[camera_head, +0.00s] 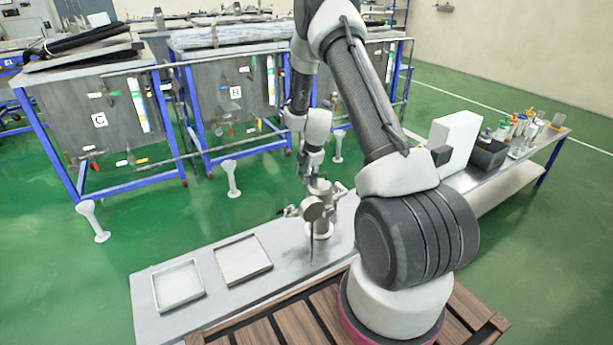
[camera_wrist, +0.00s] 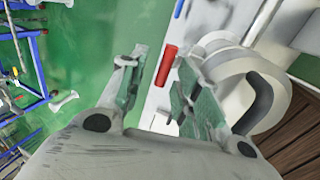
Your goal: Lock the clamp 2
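A metal vessel with a lid (camera_head: 322,226) stands on the grey bench, with several small clamps around its top. One clamp (camera_head: 291,211) juts out on its left side. I cannot tell which clamp is number 2. My gripper (camera_head: 315,174) points down just above the vessel top. In the wrist view its two fingers (camera_wrist: 162,82) are apart, with nothing held between them. A red handle-like piece (camera_wrist: 165,65) shows beyond the gap, and I cannot tell whether a finger touches it. A pale curved ring part (camera_wrist: 268,100) lies close by the right finger.
Two shallow trays (camera_head: 179,285) (camera_head: 243,259) lie on the left of the bench (camera_head: 143,296). A white box (camera_head: 455,140) and several bottles (camera_head: 520,125) stand at the right. Blue-framed tables (camera_head: 110,125) stand behind, across the open green floor.

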